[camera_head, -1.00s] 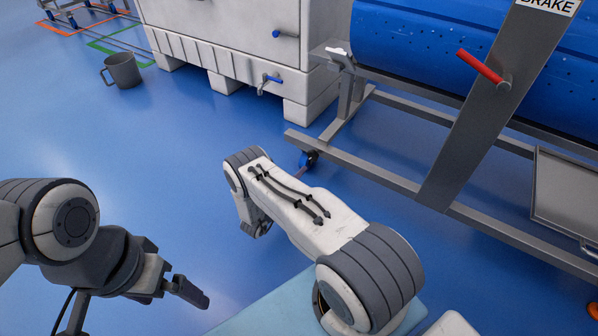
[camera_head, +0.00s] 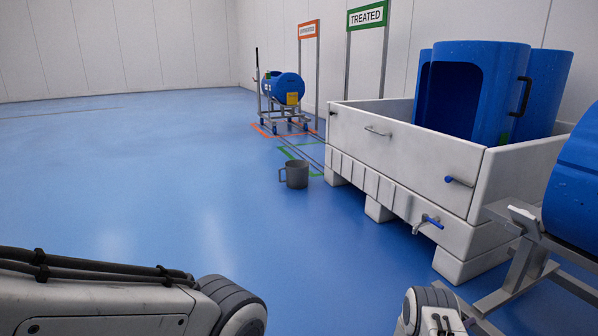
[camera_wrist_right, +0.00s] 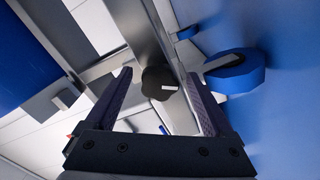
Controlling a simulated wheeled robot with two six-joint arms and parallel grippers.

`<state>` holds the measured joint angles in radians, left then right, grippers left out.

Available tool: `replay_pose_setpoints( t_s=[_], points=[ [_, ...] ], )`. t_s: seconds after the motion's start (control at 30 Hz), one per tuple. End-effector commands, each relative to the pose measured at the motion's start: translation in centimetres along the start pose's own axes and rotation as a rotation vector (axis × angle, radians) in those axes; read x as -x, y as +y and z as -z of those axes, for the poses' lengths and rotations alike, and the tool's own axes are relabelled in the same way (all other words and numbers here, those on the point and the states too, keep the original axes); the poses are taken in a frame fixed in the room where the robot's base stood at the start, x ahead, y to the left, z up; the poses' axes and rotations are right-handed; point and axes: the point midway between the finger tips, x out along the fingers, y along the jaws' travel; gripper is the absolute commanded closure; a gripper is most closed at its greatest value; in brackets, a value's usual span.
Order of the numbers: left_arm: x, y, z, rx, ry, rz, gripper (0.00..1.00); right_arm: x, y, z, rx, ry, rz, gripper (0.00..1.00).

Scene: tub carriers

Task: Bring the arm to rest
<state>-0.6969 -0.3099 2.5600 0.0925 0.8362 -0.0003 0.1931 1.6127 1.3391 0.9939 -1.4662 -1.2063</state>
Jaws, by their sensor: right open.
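My right gripper (camera_wrist_right: 158,73) is open in the right wrist view, with its two dark fingers apart and nothing held between them. Behind the fingers are grey metal bars (camera_wrist_right: 152,40) of a frame, a dark rounded part (camera_wrist_right: 160,84) and a blue wheel (camera_wrist_right: 235,72); their distance is hard to tell. In the head view a link of my right arm (camera_head: 436,312) shows at the bottom edge, and my left arm (camera_head: 90,300) crosses the lower left. Neither gripper's fingers show in the head view.
A white tub (camera_head: 400,150) holding blue drums (camera_head: 550,90) stands at the right. A blue tub on a metal carrier frame (camera_head: 530,270) is at the right edge. A grey jug (camera_head: 296,174) stands on the floor. Another carrier (camera_head: 283,90) is far back. The left floor is clear.

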Motion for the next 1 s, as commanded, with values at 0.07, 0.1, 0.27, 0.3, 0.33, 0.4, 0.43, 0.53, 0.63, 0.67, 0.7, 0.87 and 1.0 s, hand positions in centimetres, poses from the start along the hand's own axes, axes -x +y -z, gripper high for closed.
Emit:
replay_pose_setpoints(
  t_s=[0.07,0.1,0.27,0.3,0.33,0.4,0.43,0.53,0.63,0.67,0.7,0.87,1.0],
  points=[
    [0.0,0.0,0.0,0.0,0.0,0.0,0.0,0.0,0.0,0.0,-0.027,0.0,0.0,0.13],
    [0.0,0.0,0.0,0.0,0.0,0.0,0.0,0.0,0.0,0.0,-0.037,0.0,0.0,0.13],
    [0.0,0.0,0.0,0.0,0.0,0.0,0.0,0.0,0.0,0.0,-0.053,0.0,0.0,0.13],
    [0.0,0.0,0.0,0.0,0.0,0.0,0.0,0.0,0.0,0.0,-0.053,0.0,0.0,0.13],
    [0.0,0.0,0.0,0.0,0.0,0.0,0.0,0.0,0.0,0.0,-0.053,0.0,0.0,0.13],
    [0.0,0.0,0.0,0.0,0.0,0.0,0.0,0.0,0.0,0.0,-0.053,0.0,0.0,0.13],
    [0.0,0.0,0.0,0.0,0.0,0.0,0.0,0.0,0.0,0.0,-0.053,0.0,0.0,0.13],
    [0.1,0.0,0.0,0.0,0.0,0.0,0.0,0.1,0.0,0.1,-0.044,0.001,0.0,0.13],
    [0.1,0.0,0.0,0.0,0.0,0.0,0.0,0.1,0.0,0.1,-0.007,0.001,0.0,0.13],
    [0.4,0.0,0.0,0.0,0.0,0.0,0.0,0.4,0.1,0.2,0.005,0.002,0.002,0.13],
    [0.9,0.1,0.1,0.0,0.0,0.0,0.0,1.1,0.2,0.3,0.004,0.004,0.003,0.13],
    [2.7,0.2,0.1,0.0,0.0,0.0,0.0,4.0,0.3,0.4,0.004,0.004,0.005,0.13],
    [4.0,0.3,0.2,0.0,0.0,0.0,0.0,6.8,0.3,0.3,0.005,0.004,0.005,0.13]
  ],
)
